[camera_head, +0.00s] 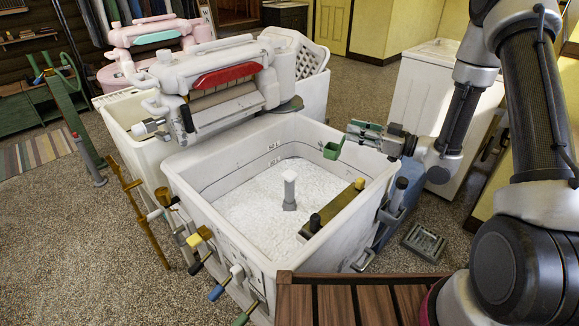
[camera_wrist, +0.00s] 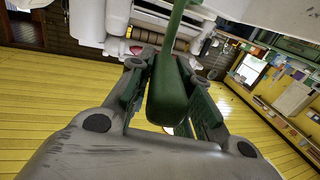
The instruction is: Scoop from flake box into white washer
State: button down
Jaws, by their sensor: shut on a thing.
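My gripper (camera_head: 365,133) is shut on the handle of a green scoop (camera_head: 333,149). The wrist view shows the thick green handle (camera_wrist: 166,92) between the two fingers (camera_wrist: 168,85). The scoop's small cup hangs over the back right rim of a square white washer tub (camera_head: 215,209); I cannot tell what it holds. White, grainy-looking stuff (camera_head: 250,205) covers the tub's inside around a grey-and-white upright post (camera_head: 289,188). A white wringer with a red top (camera_head: 228,76) stands behind the tub. I cannot make out a flake box for certain.
A slatted wooden top (camera_head: 352,301) lies in front. A white cabinet (camera_head: 430,87) stands behind my arm. A pink washer (camera_head: 125,72) and a white perforated basket (camera_head: 311,60) are farther back.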

jog(key=shift+r, duration=0.1)
jog(key=w+d+r, duration=0.1)
jog(key=d+r, duration=0.4)
jog(key=shift+w+d, duration=0.3)
jog(key=shift+w, duration=0.05)
jog(key=shift+d, duration=0.15)
dwell(1.0)
